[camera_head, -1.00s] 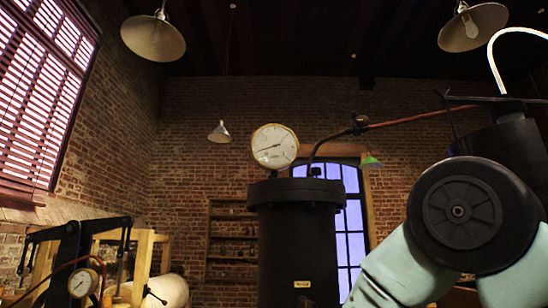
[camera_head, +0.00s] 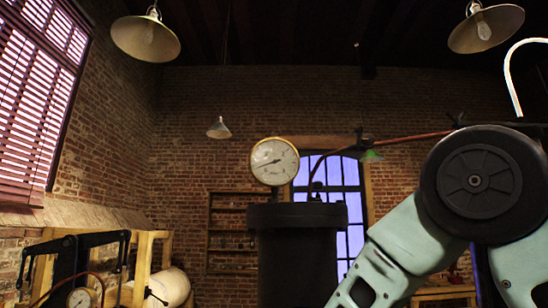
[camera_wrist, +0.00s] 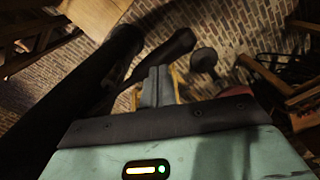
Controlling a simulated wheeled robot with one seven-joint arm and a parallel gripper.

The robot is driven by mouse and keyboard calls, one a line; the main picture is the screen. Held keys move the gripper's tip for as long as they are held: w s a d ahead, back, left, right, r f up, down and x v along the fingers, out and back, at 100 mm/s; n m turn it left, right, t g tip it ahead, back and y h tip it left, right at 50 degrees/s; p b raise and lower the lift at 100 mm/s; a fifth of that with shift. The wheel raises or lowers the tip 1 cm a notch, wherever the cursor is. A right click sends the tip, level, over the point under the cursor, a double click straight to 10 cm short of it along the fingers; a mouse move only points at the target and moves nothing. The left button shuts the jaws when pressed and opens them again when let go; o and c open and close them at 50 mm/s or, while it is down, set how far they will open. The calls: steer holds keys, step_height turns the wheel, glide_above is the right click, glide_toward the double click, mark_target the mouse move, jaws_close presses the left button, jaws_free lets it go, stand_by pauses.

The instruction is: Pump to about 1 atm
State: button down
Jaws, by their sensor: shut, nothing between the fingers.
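A tall black cylinder (camera_head: 297,250) with a flanged lid stands at the centre of the head view. A white dial gauge (camera_head: 274,162) with a brass rim sits above its lid, its needle pointing to the lower left; the numbers are too small to read. A black pump-like frame with lever arms (camera_head: 78,250) stands at the lower left, with a smaller gauge (camera_head: 80,299) cut off by the bottom edge. In the wrist view my gripper (camera_wrist: 158,82) is shut and empty. A long dark bar (camera_wrist: 90,85) and a shorter dark rounded piece (camera_wrist: 165,52) show near the fingers; contact is unclear.
A copper-coloured pipe (camera_head: 410,139) runs right from above the cylinder. A wooden frame (camera_head: 145,262) and a pale rounded tank (camera_head: 170,287) stand at the lower left. Lamps (camera_head: 146,38) hang overhead. My arm fills the right side of the head view.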

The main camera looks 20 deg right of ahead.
steer(key=shift+f, duration=0.1)
step_height(320, 180, down, 14)
steer(key=b, duration=1)
step_height(320, 180, up, 14)
steer(key=p, duration=1.2)
steer(key=shift+r+p, duration=0.2)
steer(key=shift+p, duration=0.15)
steer(key=shift+f, duration=0.15)
step_height(320, 180, down, 14)
steer(key=b, duration=1.1)
step_height(320, 180, up, 14)
steer(key=p, duration=1.2)
steer(key=shift+p, duration=0.4)
